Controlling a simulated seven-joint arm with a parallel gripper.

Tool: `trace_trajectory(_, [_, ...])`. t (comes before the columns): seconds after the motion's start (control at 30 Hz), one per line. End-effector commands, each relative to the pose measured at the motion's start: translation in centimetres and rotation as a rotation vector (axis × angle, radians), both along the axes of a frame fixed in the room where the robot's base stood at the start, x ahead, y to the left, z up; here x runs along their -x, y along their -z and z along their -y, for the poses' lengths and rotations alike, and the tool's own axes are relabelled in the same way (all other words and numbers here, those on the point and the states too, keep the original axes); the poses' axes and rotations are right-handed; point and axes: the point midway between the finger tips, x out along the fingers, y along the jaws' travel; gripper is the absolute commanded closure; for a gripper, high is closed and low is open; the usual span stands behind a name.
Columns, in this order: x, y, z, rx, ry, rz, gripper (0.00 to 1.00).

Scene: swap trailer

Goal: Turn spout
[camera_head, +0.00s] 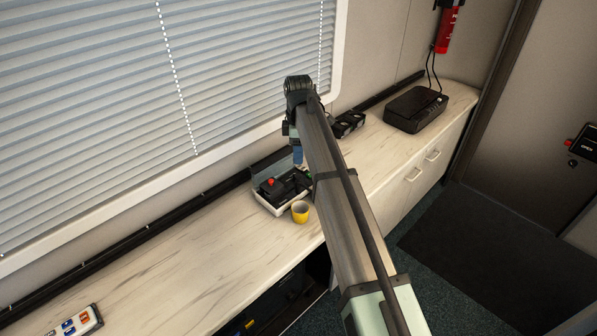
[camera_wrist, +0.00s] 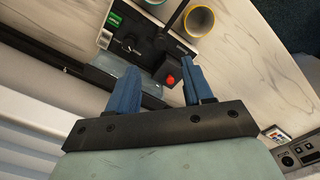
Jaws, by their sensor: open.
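A small black appliance with a red button (camera_head: 270,182) stands in a pale tray (camera_head: 263,203) on the counter. A dark bar (camera_wrist: 178,17), which may be the spout, runs from the black block past a yellow cup (camera_wrist: 199,20). The cup also stands before the tray in the head view (camera_head: 300,212). My gripper (camera_wrist: 161,70) is open and empty, its blue fingers on either side of the red button in the picture; contact cannot be told.
Dark boxes (camera_head: 349,124) and a black device (camera_head: 415,109) with a cable stand farther right on the counter. A window with blinds (camera_head: 150,110) is behind. The marbled counter (camera_head: 180,270) between is clear.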

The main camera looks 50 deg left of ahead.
Motion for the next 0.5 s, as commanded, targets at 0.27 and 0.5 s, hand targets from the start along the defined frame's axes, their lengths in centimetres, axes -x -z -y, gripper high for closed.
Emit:
trace_trajectory(0.27, [0.0,4.9,0.1,0.001,0.001,-0.001,0.49])
trace_trajectory(0.5, [0.0,7.7,0.0,0.0,0.001,0.0,0.49])
